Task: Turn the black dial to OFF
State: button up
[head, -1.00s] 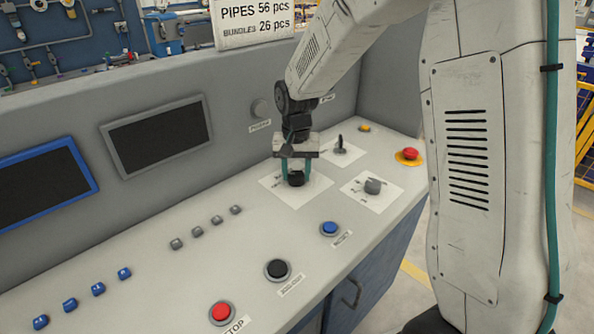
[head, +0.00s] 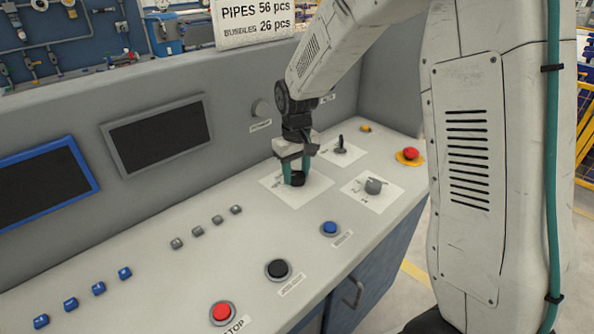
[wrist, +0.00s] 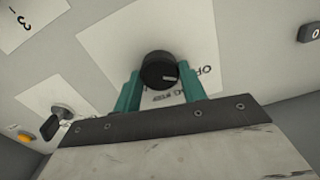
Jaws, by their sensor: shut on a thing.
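The black dial (head: 297,180) sits on a white label plate (head: 283,188) on the sloped console. In the wrist view the fingers (wrist: 160,84) stand either side of the dial.
A grey knob (head: 373,186) and a black lever switch (head: 340,142) are close by on the right. A red emergency button (head: 410,154), a blue button (head: 329,228), a black button (head: 278,269) and a red stop button (head: 222,312) are on the console. Two screens stand behind.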

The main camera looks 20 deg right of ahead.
aim_at(296, 174)
dwell(0.4)
jog(key=o, duration=1)
jog(key=shift+c, duration=0.2)
jog(key=shift+r, duration=3.95)
